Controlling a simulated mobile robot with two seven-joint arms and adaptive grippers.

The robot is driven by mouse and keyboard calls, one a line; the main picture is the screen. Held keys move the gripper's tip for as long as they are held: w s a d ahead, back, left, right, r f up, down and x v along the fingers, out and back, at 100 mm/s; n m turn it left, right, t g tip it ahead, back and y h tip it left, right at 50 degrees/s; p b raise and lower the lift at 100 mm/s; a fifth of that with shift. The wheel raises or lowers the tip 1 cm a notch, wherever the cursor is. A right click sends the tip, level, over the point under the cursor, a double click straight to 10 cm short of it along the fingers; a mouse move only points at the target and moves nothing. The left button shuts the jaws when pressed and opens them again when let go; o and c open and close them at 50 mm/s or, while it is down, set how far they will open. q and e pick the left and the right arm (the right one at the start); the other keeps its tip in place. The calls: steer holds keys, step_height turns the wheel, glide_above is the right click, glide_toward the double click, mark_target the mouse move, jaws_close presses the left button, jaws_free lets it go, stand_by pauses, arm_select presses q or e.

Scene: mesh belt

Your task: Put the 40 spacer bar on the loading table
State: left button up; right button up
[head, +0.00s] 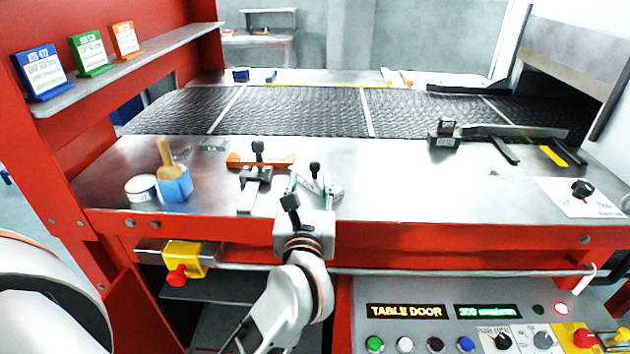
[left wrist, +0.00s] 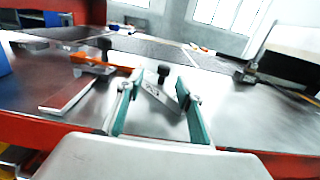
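A grey metal bar with a black knob (head: 326,187) lies on the steel loading table (head: 420,195) near its front edge. It also shows in the left wrist view (left wrist: 158,100), with a marking too small to read. My left gripper (head: 310,187) is open at the front of this bar. In the left wrist view its two teal fingers (left wrist: 155,94) stand apart, with the bar and knob between or just beyond their tips; I see no clear contact. To the left lie another grey bar with a black knob (head: 247,195) and an orange bar (head: 238,160). My right gripper is not in view.
A blue cup with a brush (head: 176,187) and a white tin (head: 141,188) stand on the left of the table. The mesh belt (head: 300,112) runs behind. A black clamp-like block (head: 444,138) stands at the back right. The table's middle right is clear.

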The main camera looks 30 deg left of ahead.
mark_target(314, 169)
arm_select(q)
steer(key=x, duration=0.7)
steer(key=shift+w+d, duration=0.15)
steer(key=shift+d, duration=0.15)
jaws_close()
